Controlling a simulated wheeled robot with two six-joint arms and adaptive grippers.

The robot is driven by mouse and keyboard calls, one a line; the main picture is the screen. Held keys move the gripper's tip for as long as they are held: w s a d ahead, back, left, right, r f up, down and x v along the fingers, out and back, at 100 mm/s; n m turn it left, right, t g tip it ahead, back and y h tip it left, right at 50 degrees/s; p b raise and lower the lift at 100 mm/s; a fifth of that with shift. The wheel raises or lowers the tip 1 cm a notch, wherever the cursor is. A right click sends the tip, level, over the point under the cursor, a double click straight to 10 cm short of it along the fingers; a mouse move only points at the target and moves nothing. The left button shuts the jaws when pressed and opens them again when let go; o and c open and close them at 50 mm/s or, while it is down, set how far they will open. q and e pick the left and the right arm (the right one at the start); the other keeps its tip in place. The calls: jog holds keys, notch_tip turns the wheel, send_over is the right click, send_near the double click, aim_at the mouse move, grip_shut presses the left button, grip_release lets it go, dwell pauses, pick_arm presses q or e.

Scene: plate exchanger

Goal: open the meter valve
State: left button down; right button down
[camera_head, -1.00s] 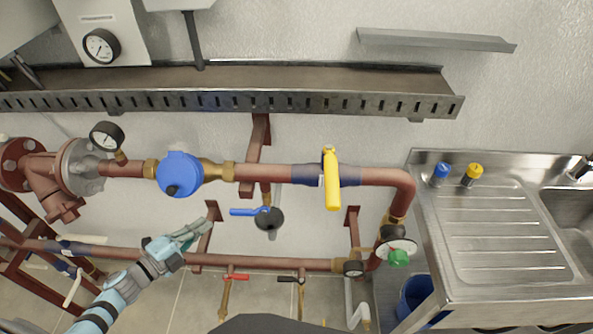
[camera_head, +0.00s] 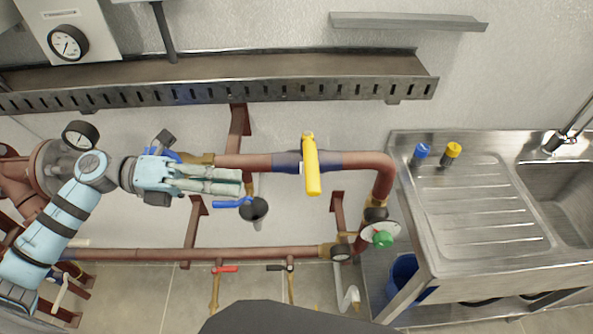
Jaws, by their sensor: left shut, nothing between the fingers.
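The valve with the long yellow lever (camera_head: 311,165) sits on the upper red-brown pipe, in a dark blue section. Its lever points down, across the pipe. My left gripper (camera_head: 238,181) is shut and empty, left of the yellow lever and apart from it. Its fingers point right, and show just below the upper pipe in the picture. The blue meter is almost fully hidden behind my left gripper. A small blue lever (camera_head: 232,202) with a dark round gauge (camera_head: 254,209) lies just below the fingertips. My right gripper is not in view.
A slotted metal tray (camera_head: 215,92) runs along the wall above the pipe. A steel sink unit (camera_head: 475,262) stands at the right, with a blue and a yellow knob on it. A lower pipe (camera_head: 200,254) carries small red and black levers.

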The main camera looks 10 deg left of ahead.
aim_at(310, 159)
pick_arm(q)
jog(key=w+d+n+t, duration=0.1)
jog(key=w+d+n, duration=0.3)
jog(key=d, duration=0.5)
jog(key=shift+w+d+r+n+h, duration=0.15)
jog(key=shift+w+r+n+h, duration=0.3)
jog(key=shift+n, duration=0.35)
jog(key=shift+t+p, duration=0.35)
jog(key=shift+t, duration=0.05)
